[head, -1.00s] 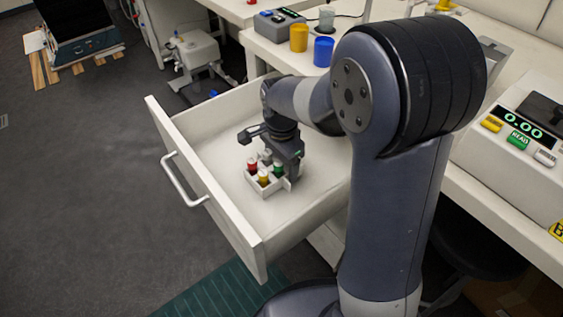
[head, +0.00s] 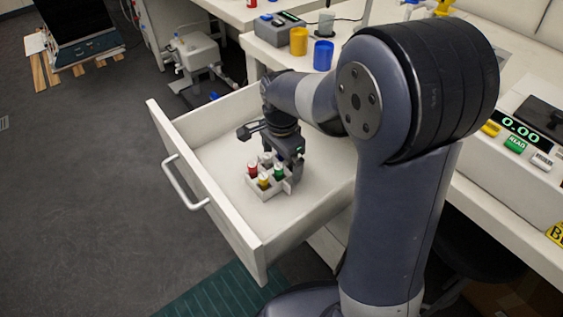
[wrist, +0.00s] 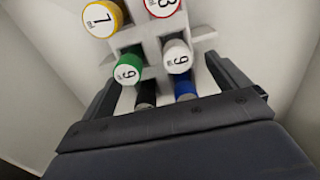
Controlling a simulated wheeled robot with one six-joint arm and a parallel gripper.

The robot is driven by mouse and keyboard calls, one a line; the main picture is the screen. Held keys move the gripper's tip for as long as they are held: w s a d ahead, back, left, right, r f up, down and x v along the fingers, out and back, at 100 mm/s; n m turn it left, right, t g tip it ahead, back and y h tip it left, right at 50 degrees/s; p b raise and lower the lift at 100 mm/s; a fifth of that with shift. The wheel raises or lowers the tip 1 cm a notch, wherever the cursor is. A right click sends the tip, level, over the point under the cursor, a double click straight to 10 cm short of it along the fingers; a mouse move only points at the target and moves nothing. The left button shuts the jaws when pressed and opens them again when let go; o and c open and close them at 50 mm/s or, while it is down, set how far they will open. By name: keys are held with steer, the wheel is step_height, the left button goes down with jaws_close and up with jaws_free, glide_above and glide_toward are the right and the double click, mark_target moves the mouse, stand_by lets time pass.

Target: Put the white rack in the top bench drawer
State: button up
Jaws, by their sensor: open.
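The white rack (head: 268,192) sits on the floor of the open bench drawer (head: 220,222). It holds several capped vials, with red, yellow, green and white ones showing in the head view. In the wrist view the rack (wrist: 132,36) is seen close up, with numbered caps and a black and a blue one nearest my gripper. My gripper (head: 284,172) is down inside the drawer at the rack's far right side. In the wrist view the open fingers (wrist: 165,90) stand on either side of the rack's near end, with gaps beside it.
The drawer's front panel with its handle (head: 183,182) faces left, and its floor around the rack is clear. A yellow cup (head: 299,41) and a blue cup (head: 323,53) stand on the bench above. A readout device (head: 525,125) is at the right.

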step_height(320, 180, up, 6)
steer(key=shift+f+p, duration=0.25)
steer(key=shift+p, duration=0.3)
steer(key=shift+o, duration=0.6)
